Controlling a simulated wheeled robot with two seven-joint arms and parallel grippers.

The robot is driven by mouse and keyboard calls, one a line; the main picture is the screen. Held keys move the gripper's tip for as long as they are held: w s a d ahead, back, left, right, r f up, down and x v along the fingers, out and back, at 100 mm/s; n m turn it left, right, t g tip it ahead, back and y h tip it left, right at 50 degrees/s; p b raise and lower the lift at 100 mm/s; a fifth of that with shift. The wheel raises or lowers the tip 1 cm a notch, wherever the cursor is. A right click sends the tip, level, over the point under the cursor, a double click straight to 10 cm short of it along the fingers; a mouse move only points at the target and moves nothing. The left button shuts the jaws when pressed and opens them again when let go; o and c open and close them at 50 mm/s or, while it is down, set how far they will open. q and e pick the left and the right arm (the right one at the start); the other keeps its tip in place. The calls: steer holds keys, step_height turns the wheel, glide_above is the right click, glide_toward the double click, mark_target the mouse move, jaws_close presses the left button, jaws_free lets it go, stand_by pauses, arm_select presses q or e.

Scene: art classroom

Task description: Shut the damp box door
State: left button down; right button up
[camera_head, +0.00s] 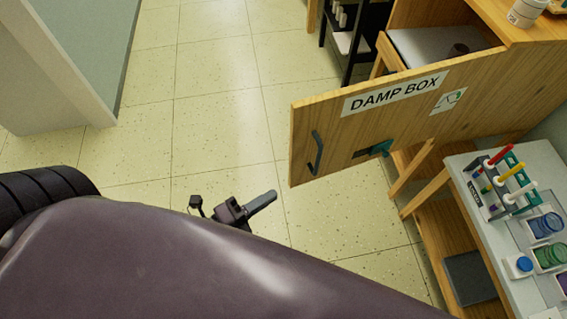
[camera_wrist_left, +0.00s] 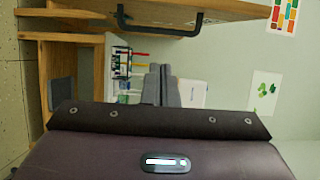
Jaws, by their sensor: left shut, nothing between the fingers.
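The wooden door (camera_head: 415,122) labelled "DAMP BOX" stands swung open from the damp box (camera_head: 531,42), whose interior shows behind it. My right gripper is not in view.
A grey-topped table (camera_head: 480,205) at right holds a rack of coloured tools (camera_head: 500,185) and paint jars (camera_head: 545,225). A dark shelf (camera_head: 350,45) stands behind the door. Tiled floor (camera_head: 215,120) is clear left of the door. A pale partition (camera_head: 60,70) stands at far left.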

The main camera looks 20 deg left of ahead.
mark_target(296, 160)
arm_select(q)
steer(key=shift+w+d+r+p, duration=0.1)
steer(key=shift+w+d+p, duration=0.25)
steer(key=shift+w, duration=1.6)
steer(key=shift+w+d+r+p, duration=0.15)
steer(key=shift+w+d, duration=0.3)
steer(key=shift+w, duration=1.45)
steer(key=shift+w+d+p, duration=0.25)
steer(key=shift+w+d, duration=0.15)
steer(key=shift+w, duration=1.55)
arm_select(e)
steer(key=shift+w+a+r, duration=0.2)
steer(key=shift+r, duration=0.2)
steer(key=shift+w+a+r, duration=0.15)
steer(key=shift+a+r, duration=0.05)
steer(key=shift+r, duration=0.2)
